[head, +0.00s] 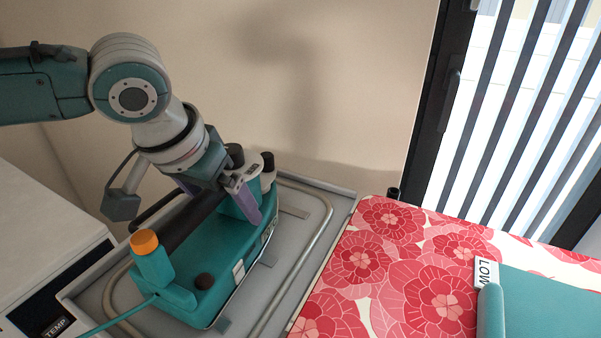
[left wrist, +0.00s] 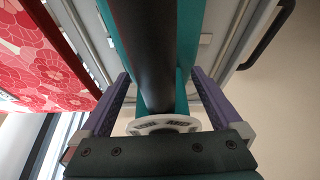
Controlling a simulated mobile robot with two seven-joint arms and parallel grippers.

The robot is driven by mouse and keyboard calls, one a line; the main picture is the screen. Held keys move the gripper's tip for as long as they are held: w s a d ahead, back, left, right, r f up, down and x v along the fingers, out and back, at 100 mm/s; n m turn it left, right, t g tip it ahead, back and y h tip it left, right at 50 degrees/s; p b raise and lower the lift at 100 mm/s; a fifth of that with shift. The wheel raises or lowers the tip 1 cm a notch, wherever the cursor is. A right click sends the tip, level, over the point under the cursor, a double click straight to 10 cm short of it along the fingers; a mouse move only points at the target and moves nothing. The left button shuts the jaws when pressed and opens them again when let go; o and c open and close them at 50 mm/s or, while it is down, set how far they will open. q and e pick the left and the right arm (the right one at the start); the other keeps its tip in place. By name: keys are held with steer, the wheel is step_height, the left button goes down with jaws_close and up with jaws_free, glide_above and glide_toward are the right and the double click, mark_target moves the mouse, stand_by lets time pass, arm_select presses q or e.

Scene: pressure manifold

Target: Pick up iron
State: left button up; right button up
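The iron (head: 225,262) is teal with a long black handle (head: 185,228) and an orange-topped knob at its near end. It rests on a grey metal tray. My left gripper (head: 222,207) is over the far part of the handle, pointing down. In the left wrist view, its two purple fingers (left wrist: 160,95) stand on either side of the black handle (left wrist: 158,50), with small gaps showing; contact is not clear. A white dial marked MID (left wrist: 165,124) shows near the palm. My right gripper is not in view.
The grey tray (head: 325,190) has a raised metal rail around the iron. A red floral board (head: 375,265) lies to the right, with a teal part and a LOW label (head: 484,272). A white unit marked TEMP (head: 45,220) stands at the left. A beige wall is behind.

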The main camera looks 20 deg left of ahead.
arm_select(q)
steer(key=c, duration=1.2)
steer(key=shift+r, duration=0.1)
steer(key=shift+c, duration=0.6)
